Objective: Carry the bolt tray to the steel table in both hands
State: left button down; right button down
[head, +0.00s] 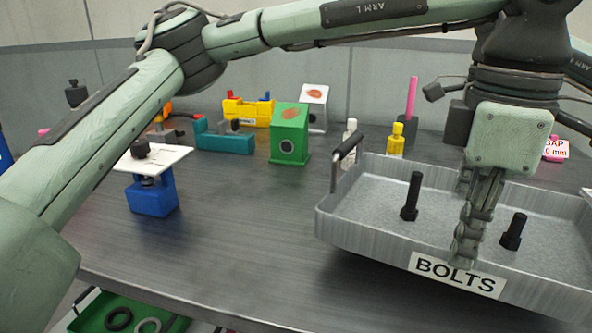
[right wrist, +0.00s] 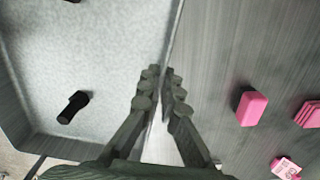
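The bolt tray (head: 385,236) is a grey metal tray with a "BOLTS" label and a black end handle (head: 347,148). It is at the right of the head view, over the grey tabletop. A black bolt (head: 411,196) and another black bolt (head: 513,231) stand in it; one also shows in the right wrist view (right wrist: 72,107). My left gripper (head: 466,255) is at the tray's front wall beside the label, its fingers close together over the rim. My right gripper (right wrist: 159,88) has its fingers closely astride a tray wall; in the head view it is largely hidden.
The grey table (head: 250,230) is clear left of the tray. A blue stand with a white plate (head: 152,200), a green box (head: 289,135) and a yellow bottle (head: 396,141) stand beyond. A pink block (right wrist: 251,107) lies beside the tray. A green bin (head: 100,315) sits below the table edge.

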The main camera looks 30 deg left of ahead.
aim_at(451, 283)
pick_arm(q)
jog(key=shift+f, duration=0.1)
pick_arm(e)
jog(key=shift+f, duration=0.1)
